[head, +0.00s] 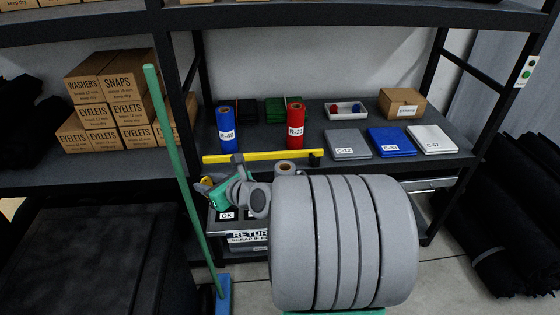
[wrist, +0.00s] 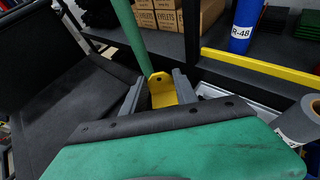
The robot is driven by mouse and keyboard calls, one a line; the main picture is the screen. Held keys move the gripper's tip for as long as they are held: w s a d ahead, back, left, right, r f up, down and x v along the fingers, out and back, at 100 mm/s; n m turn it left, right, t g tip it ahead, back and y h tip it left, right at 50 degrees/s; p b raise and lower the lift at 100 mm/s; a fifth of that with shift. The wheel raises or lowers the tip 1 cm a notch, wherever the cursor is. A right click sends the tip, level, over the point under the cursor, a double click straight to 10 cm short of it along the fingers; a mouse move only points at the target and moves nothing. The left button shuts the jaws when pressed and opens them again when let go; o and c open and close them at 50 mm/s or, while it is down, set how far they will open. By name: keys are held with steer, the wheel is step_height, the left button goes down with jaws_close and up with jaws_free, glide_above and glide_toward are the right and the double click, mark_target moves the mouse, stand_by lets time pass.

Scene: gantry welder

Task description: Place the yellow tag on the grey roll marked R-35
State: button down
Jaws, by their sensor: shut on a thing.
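The yellow tag (wrist: 163,92), with a hole near its top, is gripped between the fingers of my gripper (wrist: 160,84) in the wrist view. In the head view my gripper (head: 208,189) is left of centre, below the shelf edge, with a bit of yellow at its tip. A grey roll (head: 286,170) with a cardboard core stands to the right of my gripper, partly hidden by my arm. It also shows at the right edge of the wrist view (wrist: 301,121), apart from the tag. No R-35 mark is readable on it.
A blue roll marked R-48 (head: 226,127) and a red roll (head: 295,125) stand on the shelf behind a yellow bar (head: 260,156). A green pole (head: 170,155) stands close left of my gripper. Below is a bin marked RETUR (head: 248,238). Flat packs and boxes sit farther right.

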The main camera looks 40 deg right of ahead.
steer(key=s+d+r+m+h+p, duration=0.25)
steer(key=s+d, duration=0.45)
steer(key=d, duration=0.5)
steer(key=s+d+r+m+h+p, duration=0.2)
steer(key=s+d+r+h, duration=0.3)
steer(key=d, duration=0.6)
steer(key=y, duration=0.2)
glide_above(285, 167)
step_height(285, 167, down, 11)
steer(key=shift+r, duration=0.1)
steer(key=shift+s+f, duration=0.1)
steer(key=shift+f, duration=1.35)
steer(key=shift+f, duration=0.15)
steer(key=c, duration=0.9)
jaws_free()
steer(key=shift+c, duration=0.2)
